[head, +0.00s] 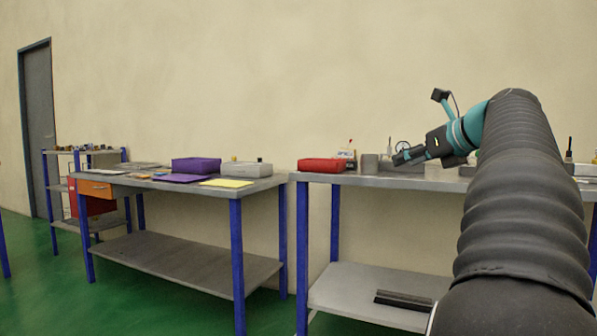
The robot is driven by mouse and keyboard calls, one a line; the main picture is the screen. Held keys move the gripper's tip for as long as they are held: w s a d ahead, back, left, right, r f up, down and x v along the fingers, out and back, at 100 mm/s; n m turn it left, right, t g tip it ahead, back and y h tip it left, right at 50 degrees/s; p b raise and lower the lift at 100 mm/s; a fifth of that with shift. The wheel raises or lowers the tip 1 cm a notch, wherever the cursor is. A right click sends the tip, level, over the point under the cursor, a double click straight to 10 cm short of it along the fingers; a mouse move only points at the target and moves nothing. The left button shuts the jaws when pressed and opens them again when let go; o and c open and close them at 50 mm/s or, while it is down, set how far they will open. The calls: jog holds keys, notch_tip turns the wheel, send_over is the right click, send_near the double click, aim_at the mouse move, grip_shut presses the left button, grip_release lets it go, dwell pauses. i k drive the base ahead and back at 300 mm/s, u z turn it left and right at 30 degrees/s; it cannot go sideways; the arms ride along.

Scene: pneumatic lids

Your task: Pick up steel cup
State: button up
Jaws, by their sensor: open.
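A small grey cylindrical thing (370,163), which looks like the steel cup, stands on the right workbench (345,179). It is too small here to be sure of its rim or hollow. My gripper (401,158) is above the same bench, just right of the grey thing. It points left and slightly down and seems apart from it. The jaws are open, with nothing seen between them. My arm hides much of the right part of the bench.
A red box (322,165) lies left of the grey thing, near the bench's left end. A gauge (402,146) stands behind my gripper. The left workbench (264,184) carries a purple box (196,165) and a yellow sheet (226,183). A gap separates the benches.

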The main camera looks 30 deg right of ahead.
aim_at(368, 165)
jog(key=u, duration=0.7)
jog(key=i, duration=1.95)
jog(key=z, duration=1.1)
jog(key=i, duration=0.85)
jog(key=z, duration=1.35)
jog(key=i, duration=0.25)
jog(key=z, duration=0.1)
